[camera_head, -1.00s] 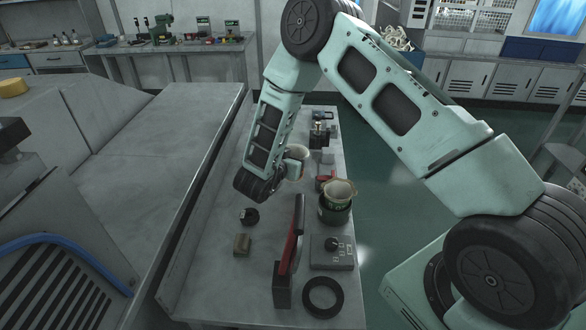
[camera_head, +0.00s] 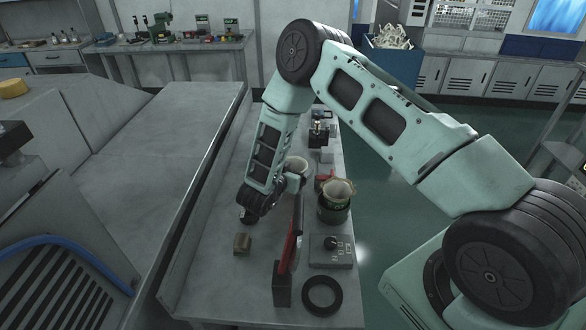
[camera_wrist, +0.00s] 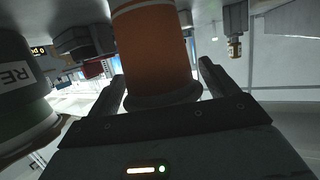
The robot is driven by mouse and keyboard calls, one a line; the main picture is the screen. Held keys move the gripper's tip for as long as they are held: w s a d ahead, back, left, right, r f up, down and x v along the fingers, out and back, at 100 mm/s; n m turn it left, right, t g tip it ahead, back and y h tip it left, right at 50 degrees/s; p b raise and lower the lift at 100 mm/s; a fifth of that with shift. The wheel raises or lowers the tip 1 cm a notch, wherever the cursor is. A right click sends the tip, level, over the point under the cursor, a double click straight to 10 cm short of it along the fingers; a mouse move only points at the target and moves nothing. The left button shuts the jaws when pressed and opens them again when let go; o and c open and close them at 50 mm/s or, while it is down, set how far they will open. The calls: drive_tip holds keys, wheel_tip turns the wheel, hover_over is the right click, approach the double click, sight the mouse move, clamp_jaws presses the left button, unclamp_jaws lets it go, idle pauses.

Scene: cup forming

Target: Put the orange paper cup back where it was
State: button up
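The orange paper cup (camera_wrist: 155,50) fills the middle of the wrist view, between the two fingers of my gripper (camera_wrist: 165,85). The left finger lies against its side; a thin dark gap shows by part of the right finger.
A dark green container (camera_head: 334,208) with a pale cup-like rim stands right of my gripper; it also shows in the wrist view (camera_wrist: 20,95).

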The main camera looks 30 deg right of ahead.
drive_tip(key=shift+r, duration=0.25)
drive_tip(key=b+v, duration=0.3)
drive_tip(key=v, duration=0.9)
drive_tip(key=shift+b, duration=0.35)
